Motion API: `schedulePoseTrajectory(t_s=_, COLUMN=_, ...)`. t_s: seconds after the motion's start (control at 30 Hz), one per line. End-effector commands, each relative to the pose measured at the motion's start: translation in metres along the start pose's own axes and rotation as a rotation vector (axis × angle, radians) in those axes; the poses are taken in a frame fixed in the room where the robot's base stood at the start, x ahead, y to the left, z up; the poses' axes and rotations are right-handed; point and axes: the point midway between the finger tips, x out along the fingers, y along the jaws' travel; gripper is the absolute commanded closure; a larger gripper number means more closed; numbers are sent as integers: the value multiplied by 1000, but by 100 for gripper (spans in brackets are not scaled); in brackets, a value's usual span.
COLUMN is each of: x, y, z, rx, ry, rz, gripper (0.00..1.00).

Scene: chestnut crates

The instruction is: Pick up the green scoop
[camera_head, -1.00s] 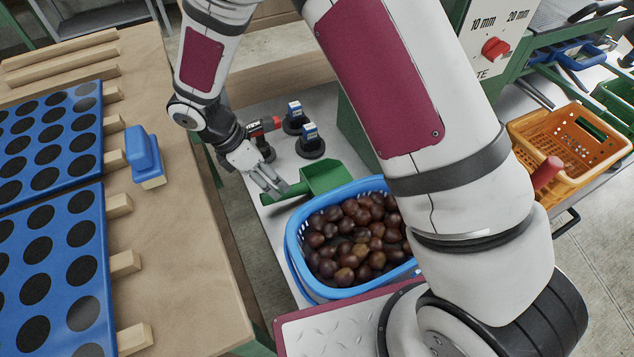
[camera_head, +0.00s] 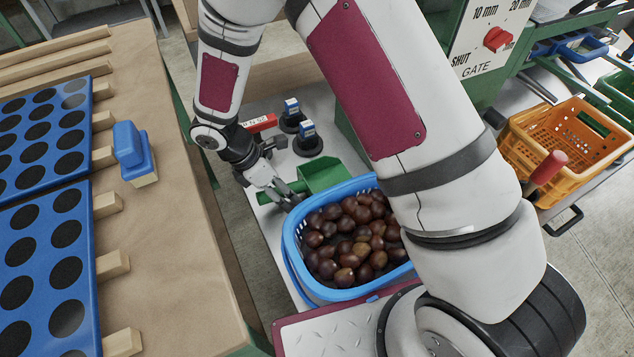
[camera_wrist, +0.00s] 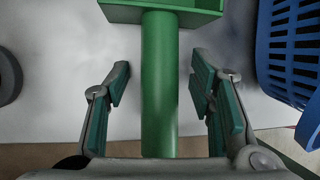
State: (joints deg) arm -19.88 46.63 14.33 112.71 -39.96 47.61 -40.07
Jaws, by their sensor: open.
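The green scoop (camera_head: 322,175) lies on the light bench top, its pan against the blue basket's far side and its handle pointing left. In the wrist view its handle (camera_wrist: 159,90) runs down the middle between my fingers, with part of the pan at the top edge. My gripper (camera_head: 283,197) is open over the handle. In the wrist view, my gripper (camera_wrist: 160,95) has one finger on each side of the handle, with a visible gap on both sides. In the head view the fingers hide part of the handle.
The blue basket (camera_head: 292,255) full of chestnuts stands close to my fingers, and its wall (camera_wrist: 290,50) shows at right in the wrist view. Dark round pieces with blue-and-white tops (camera_head: 308,140) stand behind the scoop. The wooden table (camera_head: 185,240) edge is at left.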

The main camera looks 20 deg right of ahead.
Motion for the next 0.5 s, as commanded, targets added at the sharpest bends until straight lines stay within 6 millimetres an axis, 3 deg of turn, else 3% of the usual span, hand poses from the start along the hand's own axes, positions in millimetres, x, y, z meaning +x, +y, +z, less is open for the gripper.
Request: schedulePoseTrajectory(t_s=0.5, x=4, y=1, z=-2, rx=0, ry=0, rz=0, gripper=50)
